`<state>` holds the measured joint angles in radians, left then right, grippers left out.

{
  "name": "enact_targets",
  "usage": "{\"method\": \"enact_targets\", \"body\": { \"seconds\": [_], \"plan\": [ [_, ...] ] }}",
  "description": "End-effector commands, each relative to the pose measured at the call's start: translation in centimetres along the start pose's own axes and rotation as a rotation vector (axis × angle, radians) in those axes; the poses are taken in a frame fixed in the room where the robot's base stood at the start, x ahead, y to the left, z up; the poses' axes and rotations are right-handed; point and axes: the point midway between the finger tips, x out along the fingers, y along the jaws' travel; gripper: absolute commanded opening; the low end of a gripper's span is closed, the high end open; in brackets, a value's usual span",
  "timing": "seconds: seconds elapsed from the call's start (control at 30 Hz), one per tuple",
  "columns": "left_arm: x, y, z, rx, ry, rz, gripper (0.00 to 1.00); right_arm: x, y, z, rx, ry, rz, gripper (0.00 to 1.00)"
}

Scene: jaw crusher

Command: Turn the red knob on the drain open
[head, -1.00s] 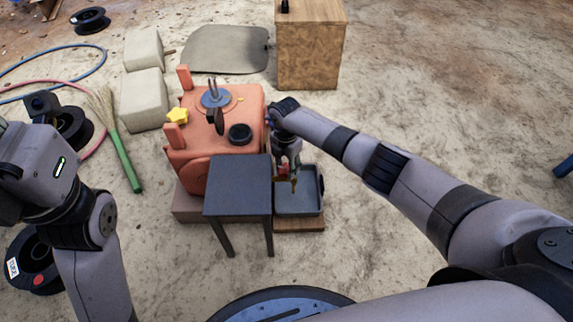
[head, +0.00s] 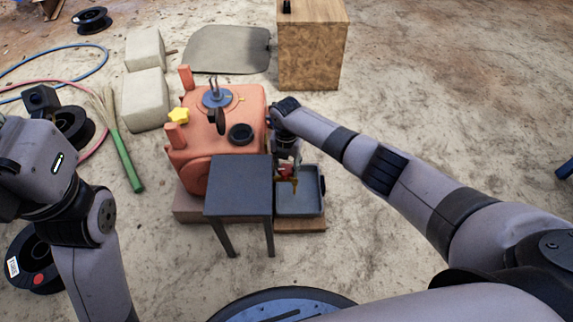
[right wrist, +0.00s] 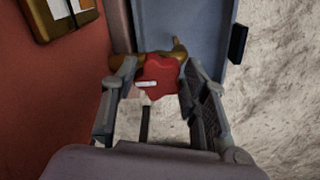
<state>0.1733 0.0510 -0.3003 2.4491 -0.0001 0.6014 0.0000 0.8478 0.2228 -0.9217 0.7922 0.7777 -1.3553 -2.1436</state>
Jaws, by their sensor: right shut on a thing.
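The red knob (right wrist: 160,82) sits on a brass drain fitting (right wrist: 178,50) low on the right side of the orange machine (head: 228,140). My right gripper (right wrist: 160,78) is shut on the knob, with one finger on each side of it. In the head view the red knob (head: 286,173) shows small below my right wrist, partly hidden by the gripper (head: 287,166). The brass spout hangs over a grey tray (head: 314,207). My left arm is at the left edge of the head view; its gripper fingers do not show.
A dark small table (head: 240,180) stands just left of the tray, before the machine. A wooden cabinet (head: 310,60) stands behind. Pale blocks (head: 146,100), a green-handled broom (head: 128,165) and hoses lie to the left. The ground to the right is largely clear.

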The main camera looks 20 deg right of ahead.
Motion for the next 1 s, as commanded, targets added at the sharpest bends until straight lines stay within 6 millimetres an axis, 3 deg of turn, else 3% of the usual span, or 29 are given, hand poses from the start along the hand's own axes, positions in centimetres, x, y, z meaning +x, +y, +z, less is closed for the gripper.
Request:
{"method": "enact_targets", "body": {
  "seconds": [0.23,0.27,0.53,0.87,1.0],
  "plan": [
    [0.0,0.0,0.0,0.0,-0.001,-0.001,0.0,0.1,0.0,-0.2,-0.001,0.006,-0.001,0.13],
    [0.0,0.0,0.0,0.0,-0.001,-0.001,0.0,0.1,0.0,-0.2,-0.001,0.005,-0.001,0.43],
    [-0.1,0.0,0.0,0.0,0.0,-0.002,0.0,0.0,0.0,-0.1,0.0,0.002,-0.001,0.61],
    [-0.1,-0.1,0.0,0.001,-0.004,-0.003,0.0,-0.2,0.0,0.0,0.001,0.0,0.0,0.61],
    [-0.1,-0.1,0.0,0.0,-0.003,-0.003,0.0,-1.6,0.1,0.1,0.0,-0.001,0.003,0.61]
  ]
}}
